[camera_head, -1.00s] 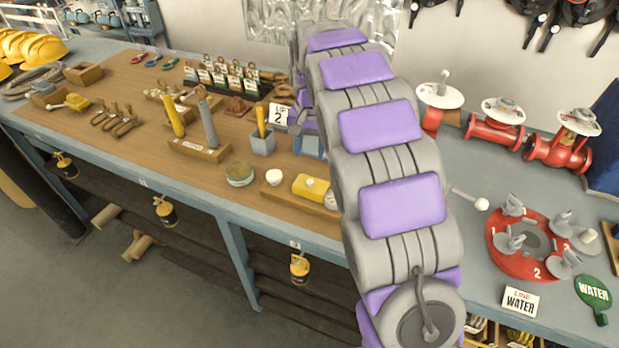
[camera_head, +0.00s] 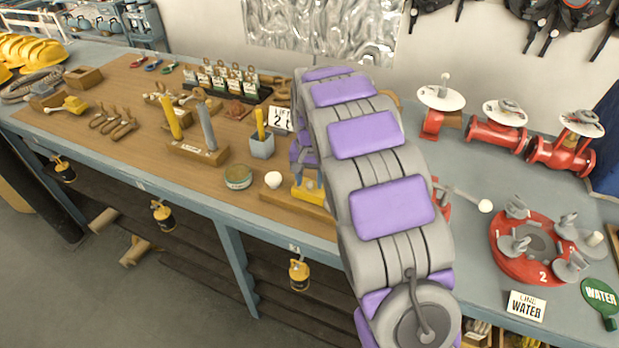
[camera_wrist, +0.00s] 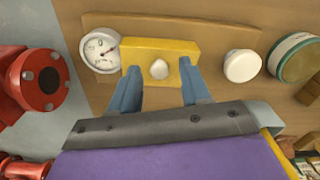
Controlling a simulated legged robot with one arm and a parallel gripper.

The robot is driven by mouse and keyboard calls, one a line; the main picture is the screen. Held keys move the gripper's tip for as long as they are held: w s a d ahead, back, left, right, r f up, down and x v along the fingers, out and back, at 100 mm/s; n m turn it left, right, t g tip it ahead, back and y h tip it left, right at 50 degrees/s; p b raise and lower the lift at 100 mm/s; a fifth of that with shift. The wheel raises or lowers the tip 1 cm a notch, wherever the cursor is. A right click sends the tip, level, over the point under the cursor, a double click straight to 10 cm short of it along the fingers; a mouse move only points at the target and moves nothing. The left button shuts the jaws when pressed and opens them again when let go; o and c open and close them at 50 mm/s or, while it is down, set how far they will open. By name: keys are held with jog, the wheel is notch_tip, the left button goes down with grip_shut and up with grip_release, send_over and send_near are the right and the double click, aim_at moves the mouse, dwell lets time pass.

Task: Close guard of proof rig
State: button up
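The proof rig appears to be the yellow block (camera_wrist: 165,50) on a wooden base (camera_wrist: 225,37), with a round white dial gauge (camera_wrist: 100,50) at its left end in the wrist view. A small pale knob (camera_wrist: 159,69) sits on the block's near side. A white round knob (camera_wrist: 241,66) stands to the right. My gripper (camera_wrist: 160,74) is open, its two blue fingers on either side of the pale knob. Whether they touch the block, I cannot tell. In the head view part of the yellow block (camera_head: 309,193) shows; my arm hides the gauge. I cannot make out which part is the guard.
A green-and-cream tin (camera_head: 237,177) and a grey cup (camera_head: 262,145) stand close by. Red valves (camera_head: 497,131) and a red ring fixture (camera_head: 530,265) are on the right of the bench. A number card (camera_head: 281,120) stands behind my gripper.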

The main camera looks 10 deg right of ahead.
aim_at(308, 187)
grip_shut()
jog(key=shift+p, duration=0.35)
jog(key=shift+f+t, duration=0.1)
jog(key=shift+t, duration=0.2)
jog(key=shift+o, duration=0.4)
grip_release()
jog(key=shift+a, duration=0.1)
notch_tip(308, 187, up, 17)
jog(key=p, duration=0.3)
jog(key=shift+s+a, duration=0.25)
jog(key=shift+s, duration=0.2)
